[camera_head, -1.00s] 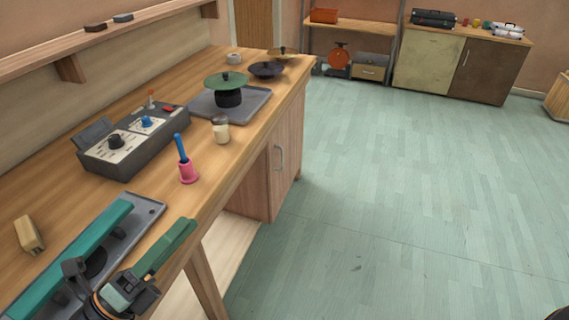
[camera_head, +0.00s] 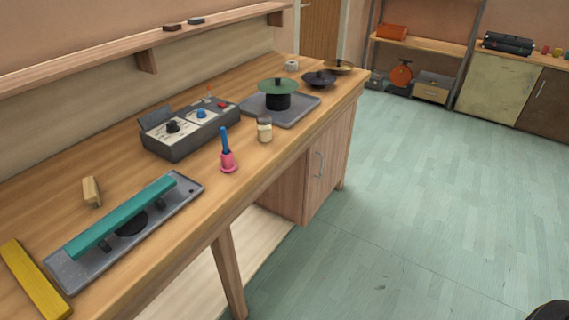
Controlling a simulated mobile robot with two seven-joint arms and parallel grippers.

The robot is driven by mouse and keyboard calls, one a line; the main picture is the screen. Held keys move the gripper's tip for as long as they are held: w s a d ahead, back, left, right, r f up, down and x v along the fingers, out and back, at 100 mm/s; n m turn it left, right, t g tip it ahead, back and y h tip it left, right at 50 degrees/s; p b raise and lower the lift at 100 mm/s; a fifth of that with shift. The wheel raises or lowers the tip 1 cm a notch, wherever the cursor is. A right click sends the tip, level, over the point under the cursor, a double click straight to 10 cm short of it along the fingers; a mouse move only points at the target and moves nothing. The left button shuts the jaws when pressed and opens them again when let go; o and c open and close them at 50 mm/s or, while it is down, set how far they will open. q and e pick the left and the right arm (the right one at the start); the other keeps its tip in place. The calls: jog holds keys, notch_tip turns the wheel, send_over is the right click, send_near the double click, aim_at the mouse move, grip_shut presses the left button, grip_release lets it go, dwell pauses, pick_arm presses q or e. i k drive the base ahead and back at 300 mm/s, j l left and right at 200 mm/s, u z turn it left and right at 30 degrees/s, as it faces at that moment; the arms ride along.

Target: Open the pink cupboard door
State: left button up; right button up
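A pinkish-brown wooden cupboard door (camera_head: 328,172) is set under the far end of the long workbench. It looks shut, and a thin vertical metal handle (camera_head: 320,165) is on its front. I see no other cupboard door that looks pinker. Neither of my grippers is in view, so where they are relative to the door is hidden.
The workbench (camera_head: 205,225) carries a pink-and-blue handbell (camera_head: 228,155), a jar (camera_head: 265,129), a control box (camera_head: 190,132) and a teal bar (camera_head: 125,215). A bench leg (camera_head: 229,270) stands before the door. The green floor (camera_head: 420,200) is clear. A dark shape (camera_head: 550,311) shows bottom right.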

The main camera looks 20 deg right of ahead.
aim_at(325, 155)
jog(key=i+l+u, duration=0.1)
jog(key=l+u, duration=0.2)
jog(key=i+l+u, duration=0.1)
jog(key=l+u, duration=0.2)
jog(key=l, duration=0.25)
jog(key=l+u, duration=0.3)
jog(key=l, duration=0.6)
jog(key=l+u, duration=0.1)
jog(key=l, duration=1.8)
